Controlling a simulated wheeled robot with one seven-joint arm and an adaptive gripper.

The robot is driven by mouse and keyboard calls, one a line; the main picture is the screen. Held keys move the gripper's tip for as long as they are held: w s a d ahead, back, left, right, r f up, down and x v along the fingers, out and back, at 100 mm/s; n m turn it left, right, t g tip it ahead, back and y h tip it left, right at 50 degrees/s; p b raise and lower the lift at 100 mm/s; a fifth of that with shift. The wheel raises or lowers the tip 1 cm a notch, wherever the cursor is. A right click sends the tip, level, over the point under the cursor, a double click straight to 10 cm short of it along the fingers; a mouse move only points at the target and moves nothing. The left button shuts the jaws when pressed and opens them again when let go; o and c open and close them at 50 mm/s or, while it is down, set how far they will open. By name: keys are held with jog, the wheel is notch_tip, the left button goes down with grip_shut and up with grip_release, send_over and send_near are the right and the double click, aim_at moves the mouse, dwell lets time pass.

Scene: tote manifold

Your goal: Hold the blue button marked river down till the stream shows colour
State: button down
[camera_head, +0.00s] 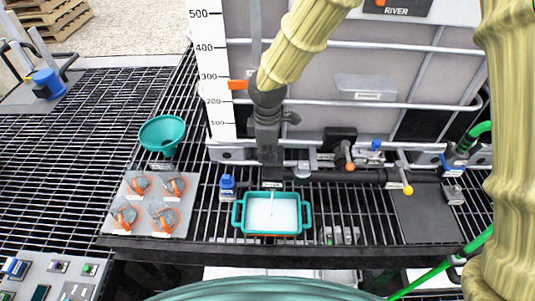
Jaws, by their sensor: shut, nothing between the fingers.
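My gripper (269,172) points down in front of the tote, at the end of my sleeved arm. It is shut and looks empty, though its fingertips are dark and small. A teal tray (238,215) sits just below, with pale liquid in it and a thin pale stream (272,203) falling in. A small blue-topped piece (228,183) with a label stands left of the tray, apart from the gripper. A blue button (15,267) is on the panel at lower left. Neither label is readable, so I cannot tell which is river.
The tote (370,90) carries a RIVER sign (398,11) and a level scale (211,75). A teal funnel (162,132) and a plate of several orange-ringed pieces (152,204) are left. Valves with orange (349,158) and yellow (406,187) handles are right. Open grating lies far left.

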jog(key=shift+s+d+f, duration=0.1)
jog(key=shift+s+f, duration=0.2)
dwell(0.5)
jog(key=r+p, duration=0.4)
jog(key=r, duration=0.1)
jog(key=shift+w, duration=0.2)
jog(key=shift+w+r+b, duration=0.1)
jog(key=shift+r+b, duration=0.1)
jog(key=shift+b, duration=0.25)
notch_tip(320, 180, up, 9)
jog(key=b, duration=0.2)
jog(key=shift+r+b, duration=0.15)
jog(key=shift+b, duration=0.25)
